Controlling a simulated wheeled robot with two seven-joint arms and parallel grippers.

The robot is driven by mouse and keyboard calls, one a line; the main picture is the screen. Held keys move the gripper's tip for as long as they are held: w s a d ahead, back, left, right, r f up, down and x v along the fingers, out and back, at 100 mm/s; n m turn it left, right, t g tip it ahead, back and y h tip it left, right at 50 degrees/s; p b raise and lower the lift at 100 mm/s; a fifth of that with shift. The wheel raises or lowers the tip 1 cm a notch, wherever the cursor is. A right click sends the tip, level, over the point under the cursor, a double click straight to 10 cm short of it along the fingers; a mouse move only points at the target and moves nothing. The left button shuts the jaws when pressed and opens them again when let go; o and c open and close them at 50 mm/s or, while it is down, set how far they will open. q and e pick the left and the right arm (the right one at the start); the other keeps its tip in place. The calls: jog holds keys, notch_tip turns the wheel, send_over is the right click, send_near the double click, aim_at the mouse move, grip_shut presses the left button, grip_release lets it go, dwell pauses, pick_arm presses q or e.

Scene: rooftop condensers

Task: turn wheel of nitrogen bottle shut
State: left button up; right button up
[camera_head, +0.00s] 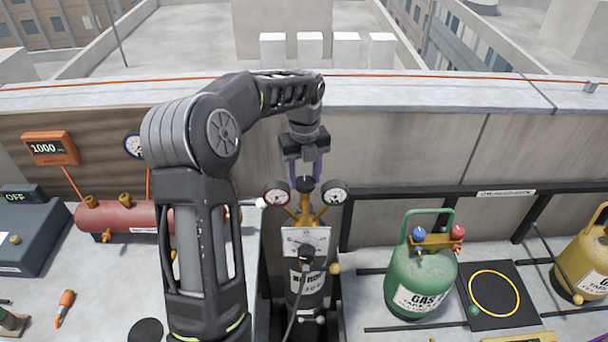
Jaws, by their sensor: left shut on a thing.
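The nitrogen bottle (306,297) is a dark upright cylinder in the middle of the view, with a white label and a yellow regulator with two round gauges. A small dark wheel (305,184) sits at its top between the gauges. My left gripper (305,178) comes down from above and is shut on the wheel, one finger on each side. My left arm fills the space to the left of the bottle and hides part of the floor and wall. My right gripper does not show.
A green gas bottle (421,281) stands to the right, beside a black pad (498,296) with a yellow ring. A yellow gas bottle (586,262) is at the right edge. A red cylinder (118,216) lies to the left, near an orange display (50,148). The parapet wall runs behind.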

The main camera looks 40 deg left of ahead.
aim_at(305, 180)
pick_arm(q)
jog(key=shift+m, duration=0.4)
jog(key=o, duration=1.4)
jog(key=shift+c, duration=0.2)
jog(key=shift+r, duration=0.65)
notch_tip(305, 180, up, 7)
jog(key=shift+f+b, duration=0.2)
jog(key=shift+b, duration=0.25)
